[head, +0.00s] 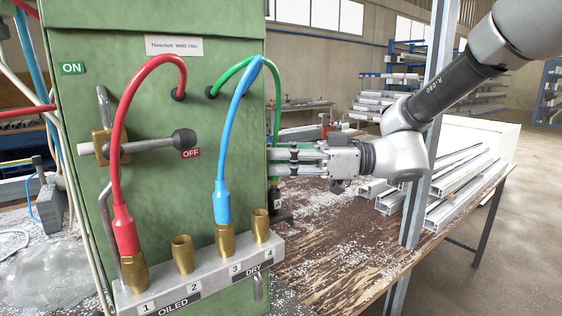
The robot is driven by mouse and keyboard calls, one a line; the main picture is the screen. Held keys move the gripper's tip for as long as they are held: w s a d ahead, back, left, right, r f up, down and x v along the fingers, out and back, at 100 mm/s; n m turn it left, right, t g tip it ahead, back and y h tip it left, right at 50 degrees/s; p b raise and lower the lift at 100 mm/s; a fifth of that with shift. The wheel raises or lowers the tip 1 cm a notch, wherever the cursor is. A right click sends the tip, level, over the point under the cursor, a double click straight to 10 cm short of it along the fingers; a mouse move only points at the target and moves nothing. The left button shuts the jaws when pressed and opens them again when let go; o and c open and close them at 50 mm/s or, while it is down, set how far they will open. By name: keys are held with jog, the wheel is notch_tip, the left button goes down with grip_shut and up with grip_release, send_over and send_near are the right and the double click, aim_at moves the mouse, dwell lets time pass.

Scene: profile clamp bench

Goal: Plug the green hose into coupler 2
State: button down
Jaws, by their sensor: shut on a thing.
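My gripper (273,160) is shut on the green hose (276,108), to the right of the green cabinet. The green hose leaves a port in the cabinet front, arches up behind the blue hose and drops to the gripper. Its lower end, below the fingers, is dark and hard to make out. Coupler 2 (183,255) is an empty, upright brass socket on the grey block (210,268). It stands below and to the left of my gripper, between couplers 1 and 3.
The red hose (122,130) sits in coupler 1 (135,272). The blue hose (236,120) sits in coupler 3 (224,240) and hangs between my gripper and coupler 2. Coupler 4 (261,226) is empty. A lever (140,145) sticks out from the cabinet. Metal profiles (450,195) lie right.

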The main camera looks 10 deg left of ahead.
jog(key=shift+r, duration=1.35)
jog(key=s+d, duration=0.9)
jog(key=d, duration=0.2)
jog(key=shift+s, duration=0.25)
dwell(1.5)
jog(key=s+a, duration=1.2)
jog(key=s, duration=0.3)
jog(key=shift+a+r, duration=0.25)
jog(key=shift+a, duration=0.15)
dwell(1.5)
jog(key=shift+w+a, duration=0.1)
